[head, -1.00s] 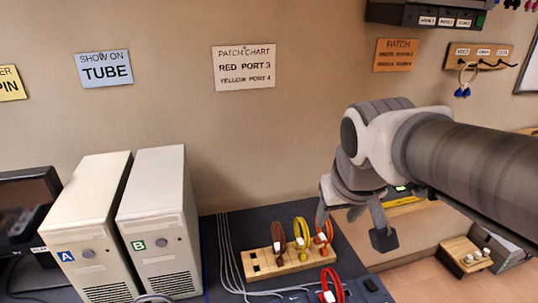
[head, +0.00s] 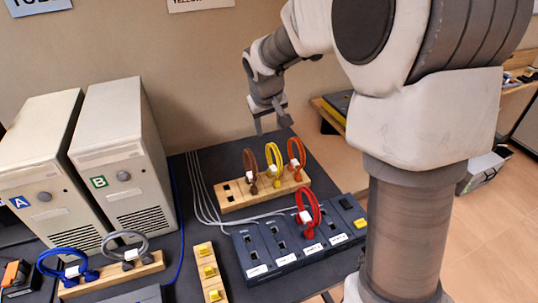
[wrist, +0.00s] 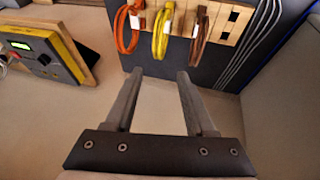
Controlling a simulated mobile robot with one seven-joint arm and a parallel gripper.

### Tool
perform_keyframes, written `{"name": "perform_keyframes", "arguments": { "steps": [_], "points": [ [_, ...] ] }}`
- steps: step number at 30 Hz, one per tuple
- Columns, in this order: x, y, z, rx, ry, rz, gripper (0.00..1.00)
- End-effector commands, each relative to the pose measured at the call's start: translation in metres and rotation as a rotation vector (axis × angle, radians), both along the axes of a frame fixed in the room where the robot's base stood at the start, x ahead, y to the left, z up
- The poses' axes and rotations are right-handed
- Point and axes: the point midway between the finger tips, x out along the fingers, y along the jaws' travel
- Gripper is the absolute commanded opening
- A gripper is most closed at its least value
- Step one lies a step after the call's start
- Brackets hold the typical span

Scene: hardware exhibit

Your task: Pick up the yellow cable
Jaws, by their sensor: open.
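The yellow cable (head: 274,164) is a looped cable with a white tag, standing in a wooden holder (head: 235,199) between a brown cable (head: 250,168) and an orange cable (head: 297,156). My gripper (head: 271,128) is open and empty, above and behind the holder. In the wrist view the yellow cable (wrist: 163,35) hangs at the top middle, beyond the open fingertips (wrist: 160,75) and apart from them. The orange cable (wrist: 124,30) is to its left and the brown cable (wrist: 199,38) to its right.
A dark patch panel (head: 285,262) with a red cable (head: 307,212) stands in front of the holder. Towers A (head: 38,165) and B (head: 118,150) stand at left. Blue (head: 62,262) and grey (head: 125,243) cables sit on another wooden block. Thin grey cables run beside the holder.

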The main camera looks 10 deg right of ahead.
Motion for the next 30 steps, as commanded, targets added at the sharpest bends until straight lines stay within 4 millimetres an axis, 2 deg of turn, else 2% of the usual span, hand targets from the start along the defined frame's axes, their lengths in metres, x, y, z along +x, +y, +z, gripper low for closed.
{"name": "perform_keyframes", "arguments": {
  "steps": [3,10,20,27,30],
  "points": [
    [0.009,-0.004,-0.028,0.0,0.007,-0.003,0.55],
    [0.029,-0.01,-0.07,0.0,0.005,-0.003,0.55],
    [0.039,-0.015,-0.096,0.0,0.003,-0.002,0.55],
    [0.046,-0.025,-0.13,0.001,0.003,-0.002,0.55],
    [0.05,-0.026,-0.138,0.0,0.004,-0.002,0.55]
  ]
}}
